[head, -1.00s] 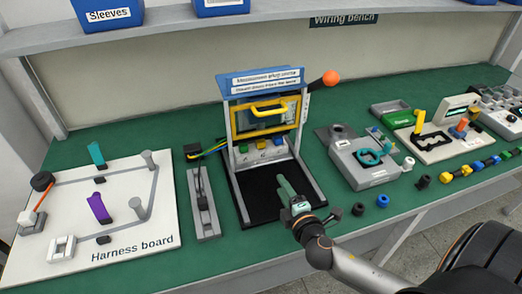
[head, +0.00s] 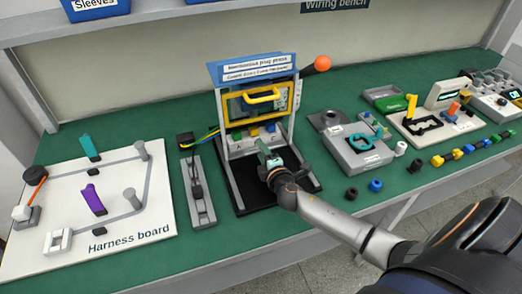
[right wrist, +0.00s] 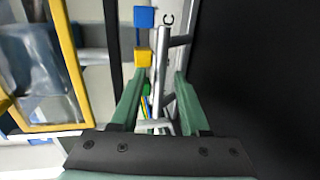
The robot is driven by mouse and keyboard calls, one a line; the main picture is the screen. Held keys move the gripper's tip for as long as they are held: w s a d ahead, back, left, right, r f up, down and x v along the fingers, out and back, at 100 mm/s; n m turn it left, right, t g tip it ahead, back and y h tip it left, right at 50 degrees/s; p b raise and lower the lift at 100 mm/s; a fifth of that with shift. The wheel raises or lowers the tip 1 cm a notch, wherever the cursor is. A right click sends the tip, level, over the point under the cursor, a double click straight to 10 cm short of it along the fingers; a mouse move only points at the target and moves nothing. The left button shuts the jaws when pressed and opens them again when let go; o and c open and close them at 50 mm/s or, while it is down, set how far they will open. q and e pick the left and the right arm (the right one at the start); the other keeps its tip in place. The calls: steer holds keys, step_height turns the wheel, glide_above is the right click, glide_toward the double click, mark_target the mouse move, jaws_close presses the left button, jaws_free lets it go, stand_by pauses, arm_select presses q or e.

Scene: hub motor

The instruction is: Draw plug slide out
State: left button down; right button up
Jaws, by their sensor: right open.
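The press (head: 262,72) stands at the middle of the bench, with a blue labelled top and a yellow-framed window with a yellow handle. My right gripper (head: 264,151) is at the press front, just below this row. In the right wrist view its green fingers (right wrist: 157,90) are open, on either side of a grey bar (right wrist: 162,65) marked C. A blue block (right wrist: 144,16) and a yellow block (right wrist: 143,57) sit beside the bar. I cannot tell whether the fingers touch it.
The black press base (head: 240,190) lies around my gripper. A grey rail (head: 197,188) with a cable stands left of it, then the white harness board (head: 150,220). A grey fixture (head: 350,155) stands to the right. Small rings (head: 376,185) lie near the front edge.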

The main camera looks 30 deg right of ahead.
steer(key=shift+w, duration=0.25)
steer(key=shift+c, duration=0.3)
jaws_close()
stand_by(1.0)
